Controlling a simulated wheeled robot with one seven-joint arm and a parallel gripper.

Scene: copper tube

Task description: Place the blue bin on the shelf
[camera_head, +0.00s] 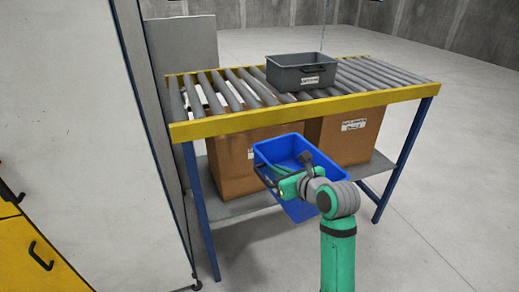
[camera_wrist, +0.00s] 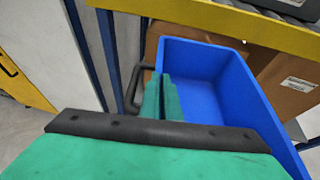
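The blue bin (camera_head: 268,152) is open-topped and empty, in front of the roller shelf and below its yellow front rail. It appears held in the air, slightly tilted. My gripper (camera_head: 287,187) is at the bin's near left side, by a dark handle. In the wrist view, the fingers (camera_wrist: 161,98) are close together at the rim of the blue bin (camera_wrist: 232,95), with the dark handle (camera_wrist: 133,88) just left. The exact contact is partly hidden. The roller shelf (camera_head: 300,112) has grey rollers, a yellow frame and blue legs.
A grey bin (camera_head: 300,75) stands on the rollers right of centre. Bare rollers lie on both sides of it. Two cardboard boxes (camera_head: 232,160) (camera_head: 345,138) stand on the lower shelf. A tall pale cabinet (camera_head: 105,130) is close on the left. The right floor is clear.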

